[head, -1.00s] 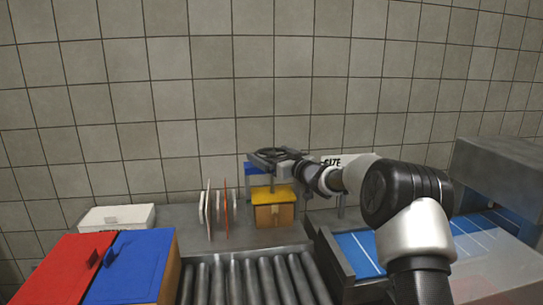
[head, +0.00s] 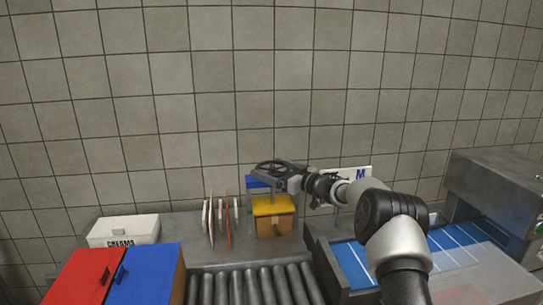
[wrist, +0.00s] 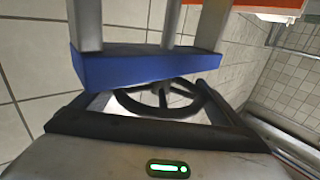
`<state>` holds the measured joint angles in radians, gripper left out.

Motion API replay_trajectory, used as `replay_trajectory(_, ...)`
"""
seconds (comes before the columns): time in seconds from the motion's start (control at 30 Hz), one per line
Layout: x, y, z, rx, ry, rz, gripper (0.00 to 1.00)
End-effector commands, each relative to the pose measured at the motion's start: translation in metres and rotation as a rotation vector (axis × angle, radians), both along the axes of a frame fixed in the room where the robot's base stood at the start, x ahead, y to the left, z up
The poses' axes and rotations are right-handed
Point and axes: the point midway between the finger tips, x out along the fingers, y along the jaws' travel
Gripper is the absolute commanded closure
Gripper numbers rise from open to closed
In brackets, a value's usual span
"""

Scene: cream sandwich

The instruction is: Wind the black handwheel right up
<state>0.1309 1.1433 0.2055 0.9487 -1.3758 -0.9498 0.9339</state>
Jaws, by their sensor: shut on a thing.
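The black handwheel (head: 272,166) lies flat on top of a grey press frame at the back of the counter, above a blue plate (head: 258,182) and a yellow-topped brown block (head: 272,206). My gripper (head: 288,172) reaches it from the right and is shut on the wheel. In the wrist view the wheel (wrist: 162,92) shows its spokes and rim between the jaws of my gripper (wrist: 160,108). The blue plate (wrist: 140,68) and grey posts stand close beyond it and hide part of the rim. The exact contact on the rim is hard to see.
Thin upright plates (head: 220,222) stand left of the press. A white box marked CREAMS (head: 123,231), red lid (head: 85,278) and blue lid (head: 145,275) are further left. Rollers (head: 250,285) lie in front. A blue conveyor (head: 352,262) and grey machine (head: 495,185) are at right.

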Motion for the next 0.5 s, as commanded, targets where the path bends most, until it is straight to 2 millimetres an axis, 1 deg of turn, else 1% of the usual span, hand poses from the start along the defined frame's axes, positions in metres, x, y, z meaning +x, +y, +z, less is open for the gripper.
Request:
replay_trajectory(0.03,0.0029,-0.0021,0.0068,0.004,-0.008,0.025,0.3)
replay_trajectory(0.13,0.003,-0.002,0.0036,0.006,-0.009,0.078,0.3)
replay_trajectory(0.3,0.001,-0.0015,0.0037,0.002,-0.005,0.137,0.29)
replay_trajectory(0.5,-0.0005,-0.0004,0.0044,0.001,-0.002,0.156,0.29)
